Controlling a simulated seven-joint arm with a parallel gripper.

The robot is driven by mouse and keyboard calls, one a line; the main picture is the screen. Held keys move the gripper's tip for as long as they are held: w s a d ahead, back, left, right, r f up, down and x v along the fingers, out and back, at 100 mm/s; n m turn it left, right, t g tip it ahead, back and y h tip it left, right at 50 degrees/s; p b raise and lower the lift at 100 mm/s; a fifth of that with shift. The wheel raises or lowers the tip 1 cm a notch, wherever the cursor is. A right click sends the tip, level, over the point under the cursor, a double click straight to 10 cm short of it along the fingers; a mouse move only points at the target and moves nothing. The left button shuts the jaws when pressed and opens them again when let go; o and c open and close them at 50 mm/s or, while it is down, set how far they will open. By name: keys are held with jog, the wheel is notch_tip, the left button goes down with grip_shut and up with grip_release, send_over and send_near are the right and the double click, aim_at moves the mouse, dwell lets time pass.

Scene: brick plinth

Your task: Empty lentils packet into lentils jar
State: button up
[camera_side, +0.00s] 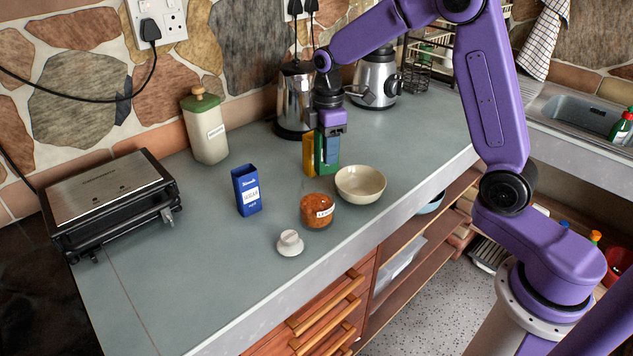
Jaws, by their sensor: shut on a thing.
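My gripper (331,152) points down and is shut on a green packet (320,160), just behind the cream bowl. The gripper hides part of the packet, and I cannot read its print. The packet is upright; I cannot tell if its base touches the worktop. A glass jar (317,213) with orange contents and a white label too small to read stands open in front of the bowl. A pale knobbed lid (290,243) lies on the worktop, left of and nearer than the jar.
A yellow packet (308,150) is close on the gripper's left. The cream bowl (360,184) looks empty. A blue packet (246,191), a cream canister (206,130) and a black grill (108,200) stand to the left. A steel kettle (294,95) is behind. The front left worktop is clear.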

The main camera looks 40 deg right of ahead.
jog(key=w+a+f+n, duration=0.2)
jog(key=w+n, duration=0.4)
jog(key=n, duration=0.5)
jog(key=shift+w+a+f, duration=0.25)
jog(key=shift+a+f, duration=0.15)
jog(key=shift+f, duration=0.35)
jog(key=shift+s+r+t, duration=0.1)
jog(key=shift+s+t, duration=0.05)
jog(key=shift+t, duration=0.15)
jog(key=s+a+r+t+h, duration=0.1)
jog(key=s+r+t+h, duration=0.2)
jog(key=t, duration=0.7)
jog(key=shift+s+a+r+h, duration=0.3)
jog(key=shift+r+h, duration=0.4)
jog(key=shift+r, duration=0.15)
jog(key=shift+w+t, duration=0.1)
jog(key=shift+t, duration=0.2)
jog(key=shift+r+t+h, duration=0.5)
jog(key=shift+r+t, duration=0.1)
jog(key=shift+t, duration=0.4)
